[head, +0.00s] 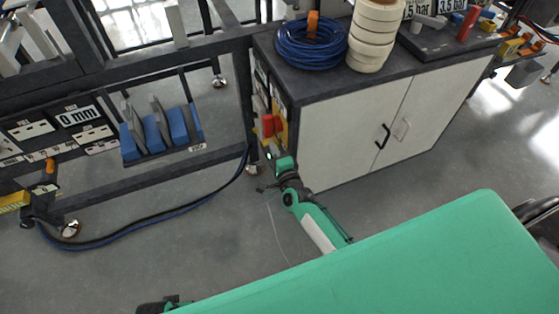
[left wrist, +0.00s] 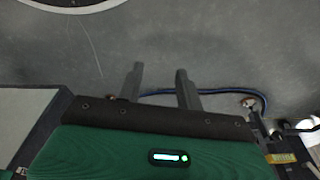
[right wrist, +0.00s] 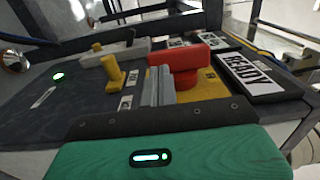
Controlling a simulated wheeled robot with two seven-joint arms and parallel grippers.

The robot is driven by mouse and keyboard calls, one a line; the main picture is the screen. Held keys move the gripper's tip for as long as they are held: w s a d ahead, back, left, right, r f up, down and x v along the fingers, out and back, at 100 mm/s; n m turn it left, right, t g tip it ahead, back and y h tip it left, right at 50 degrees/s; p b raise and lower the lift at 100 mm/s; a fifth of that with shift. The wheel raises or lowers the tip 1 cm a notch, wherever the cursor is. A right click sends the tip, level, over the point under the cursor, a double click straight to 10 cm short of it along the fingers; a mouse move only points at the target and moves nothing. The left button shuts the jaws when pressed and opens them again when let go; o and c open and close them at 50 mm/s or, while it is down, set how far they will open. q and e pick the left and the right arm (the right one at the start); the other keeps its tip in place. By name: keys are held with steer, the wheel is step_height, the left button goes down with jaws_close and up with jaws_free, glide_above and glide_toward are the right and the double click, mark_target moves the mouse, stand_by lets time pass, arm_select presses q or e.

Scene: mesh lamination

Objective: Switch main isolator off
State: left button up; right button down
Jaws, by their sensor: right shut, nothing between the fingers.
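The main isolator has a red handle (head: 268,125) on a yellow plate, mounted on the side panel of the cabinet. In the right wrist view the red handle (right wrist: 182,66) sits on its yellow plate (right wrist: 208,90). My right gripper (right wrist: 157,80) is shut and empty, with its fingertips close beside the left end of the red handle; I cannot tell whether they touch it. In the head view this gripper (head: 270,157) is just below the handle. My left gripper (left wrist: 160,80) is open and empty above the floor, at the bottom edge of the head view.
A yellow knob (right wrist: 113,72) and a READY sign (right wrist: 250,75) flank the isolator on the panel. The white cabinet (head: 345,135) carries a blue hose coil (head: 308,52) and tape rolls (head: 373,35). A dark frame stands left. A hose (head: 150,218) lies on the floor.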

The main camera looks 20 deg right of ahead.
mark_target(267, 136)
steer(key=shift+w, duration=1.55)
arm_select(q)
steer(key=shift+w+r, duration=0.15)
steer(key=shift+r, duration=0.15)
steer(key=shift+f, duration=0.25)
